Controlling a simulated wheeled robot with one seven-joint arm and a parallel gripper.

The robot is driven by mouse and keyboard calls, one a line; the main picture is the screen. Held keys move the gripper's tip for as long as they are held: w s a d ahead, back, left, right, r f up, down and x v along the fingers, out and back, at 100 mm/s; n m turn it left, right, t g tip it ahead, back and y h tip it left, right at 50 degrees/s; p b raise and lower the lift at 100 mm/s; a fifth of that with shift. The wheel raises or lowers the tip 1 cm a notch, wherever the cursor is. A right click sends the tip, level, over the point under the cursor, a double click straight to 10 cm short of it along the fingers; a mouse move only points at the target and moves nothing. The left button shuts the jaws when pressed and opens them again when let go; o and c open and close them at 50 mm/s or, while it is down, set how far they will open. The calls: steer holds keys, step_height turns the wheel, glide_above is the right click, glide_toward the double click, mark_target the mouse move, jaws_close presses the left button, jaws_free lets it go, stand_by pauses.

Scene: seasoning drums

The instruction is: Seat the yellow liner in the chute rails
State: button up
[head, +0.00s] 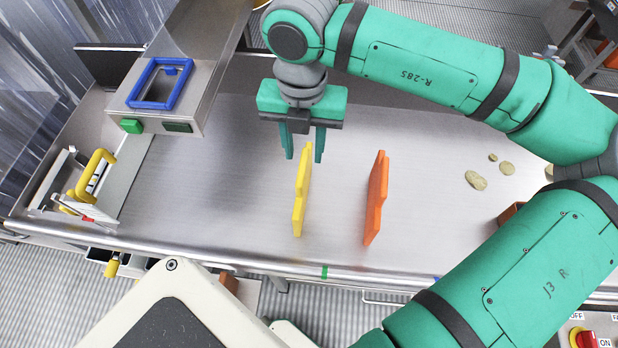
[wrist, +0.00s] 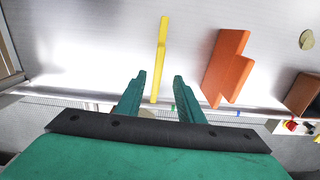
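The yellow liner (head: 301,200) is a thin slab standing on edge on the steel table, left of a similar orange slab (head: 376,200). My gripper (head: 304,157) is open, its fingers pointing down at the far end of the liner, one on each side of it in the head view. In the wrist view the liner (wrist: 161,55) lies beyond the gap between my open fingertips (wrist: 159,78), and nothing is held. At the left stands a steel chute-like housing (head: 190,110) with a blue frame (head: 160,83). I cannot make out the chute rails for certain.
The orange slab also shows in the wrist view (wrist: 226,68), close right of my fingers. A steel fixture with a yellow handle (head: 95,172) sits at the table's left end. Tan chips (head: 475,180) lie at right. The table between fixture and liner is clear.

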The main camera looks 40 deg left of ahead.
mark_target(302, 166)
steer(key=f, duration=0.8)
steer(key=shift+s+a, duration=0.1)
steer(key=shift+s, duration=0.1)
jaws_close()
stand_by(1.3)
